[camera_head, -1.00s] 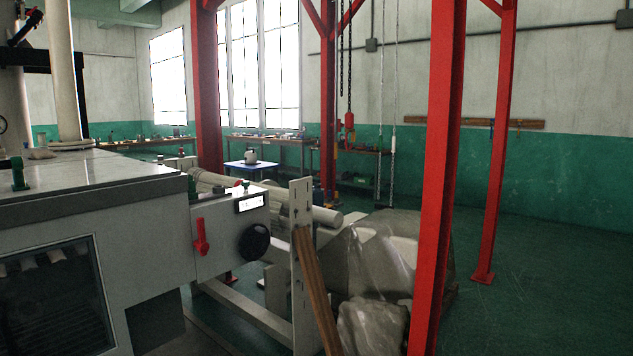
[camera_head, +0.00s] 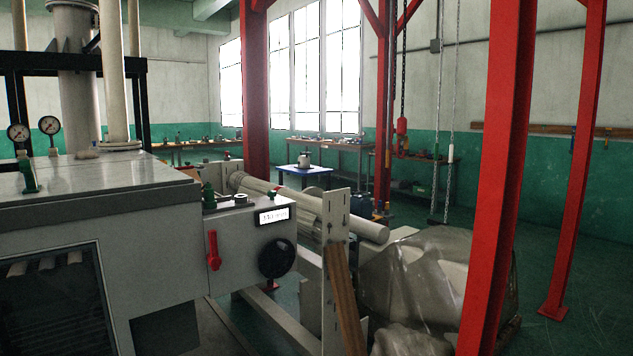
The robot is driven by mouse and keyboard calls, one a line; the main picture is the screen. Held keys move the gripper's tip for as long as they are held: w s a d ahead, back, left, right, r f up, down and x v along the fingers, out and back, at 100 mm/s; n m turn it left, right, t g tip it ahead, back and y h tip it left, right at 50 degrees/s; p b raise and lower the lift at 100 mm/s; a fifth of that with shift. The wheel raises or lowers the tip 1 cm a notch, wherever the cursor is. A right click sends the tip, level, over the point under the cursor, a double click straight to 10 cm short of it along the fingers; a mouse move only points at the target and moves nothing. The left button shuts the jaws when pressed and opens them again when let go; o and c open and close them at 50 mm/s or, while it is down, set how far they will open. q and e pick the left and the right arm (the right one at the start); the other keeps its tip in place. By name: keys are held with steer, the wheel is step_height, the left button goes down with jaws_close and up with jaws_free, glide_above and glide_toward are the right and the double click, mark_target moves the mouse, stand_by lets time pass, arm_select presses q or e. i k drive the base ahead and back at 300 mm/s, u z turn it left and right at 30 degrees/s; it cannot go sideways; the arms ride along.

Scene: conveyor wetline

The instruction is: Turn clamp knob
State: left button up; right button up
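A round black knob (camera_head: 277,259) sits on the lower right of the front face of a grey control box (camera_head: 236,246). A red lever handle (camera_head: 213,250) hangs upright on the left of the same face. A white label plate (camera_head: 272,215) is at the upper right of the face; its text is too small to read. I cannot tell from markings which of these is the clamp knob. Neither of my grippers shows in the head view.
A grey machine cabinet (camera_head: 100,223) with a dark window fills the left. Red steel posts (camera_head: 497,190) and a plastic-covered heap (camera_head: 425,275) stand on the right. A wooden plank (camera_head: 345,300) leans by a pale upright. Green floor (camera_head: 590,250) is open at far right.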

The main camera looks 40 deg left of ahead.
mark_target(271, 194)
steer(key=u, duration=0.35)
steer(key=i, duration=1.75)
steer(key=u, duration=1)
